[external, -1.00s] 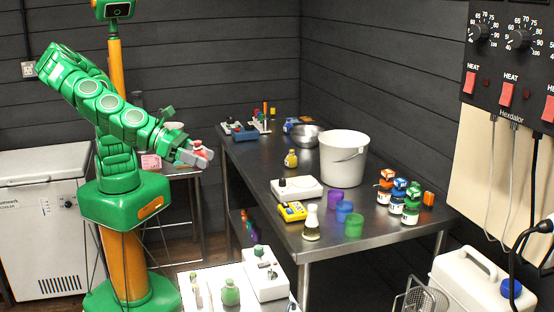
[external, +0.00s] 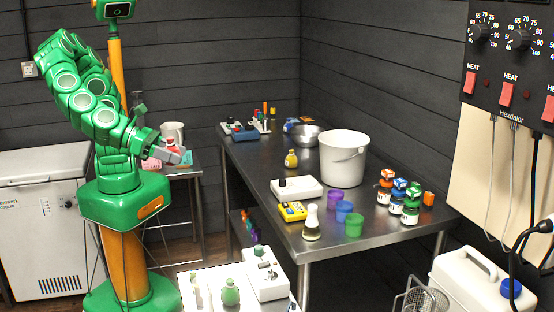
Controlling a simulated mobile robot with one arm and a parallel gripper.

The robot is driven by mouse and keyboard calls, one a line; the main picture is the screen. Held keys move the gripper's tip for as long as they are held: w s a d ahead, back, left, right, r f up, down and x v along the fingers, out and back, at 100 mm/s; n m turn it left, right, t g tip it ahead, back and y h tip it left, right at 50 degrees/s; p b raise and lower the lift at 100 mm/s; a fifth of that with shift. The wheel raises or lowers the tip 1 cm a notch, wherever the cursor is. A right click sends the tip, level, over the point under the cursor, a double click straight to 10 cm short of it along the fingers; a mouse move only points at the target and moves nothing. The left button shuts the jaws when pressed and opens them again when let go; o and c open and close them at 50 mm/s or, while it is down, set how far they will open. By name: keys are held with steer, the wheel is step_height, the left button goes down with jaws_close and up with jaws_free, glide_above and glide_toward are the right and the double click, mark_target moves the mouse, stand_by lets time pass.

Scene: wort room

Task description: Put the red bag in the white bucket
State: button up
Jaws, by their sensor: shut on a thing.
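The white bucket (external: 343,160) stands upright on the far right part of the steel table, with its handle hanging at the front. My gripper (external: 176,152) is left of the table, above the small side table, and apart from the bucket. It is shut on a small red thing (external: 170,144), which looks like the red bag; the fingers partly hide it and its shape is hard to make out.
A low white-topped surface with devices is in front.

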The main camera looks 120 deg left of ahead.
step_height(320, 180, down, 20)
glide_above(213, 288)
steer(key=s, duration=0.1)
steer(key=f, duration=0.8)
steer(key=shift+s+a+f, duration=0.2)
steer(key=shift+a+f, duration=0.15)
steer(key=shift+w+d+f, duration=0.25)
steer(key=shift+w+f, duration=0.15)
steer(key=shift+w, duration=0.05)
steer(key=shift+w+f, duration=0.2)
steer(key=shift+f, duration=1.6)
steer(key=o, duration=0.7)
steer(key=shift+o, duration=0.3)
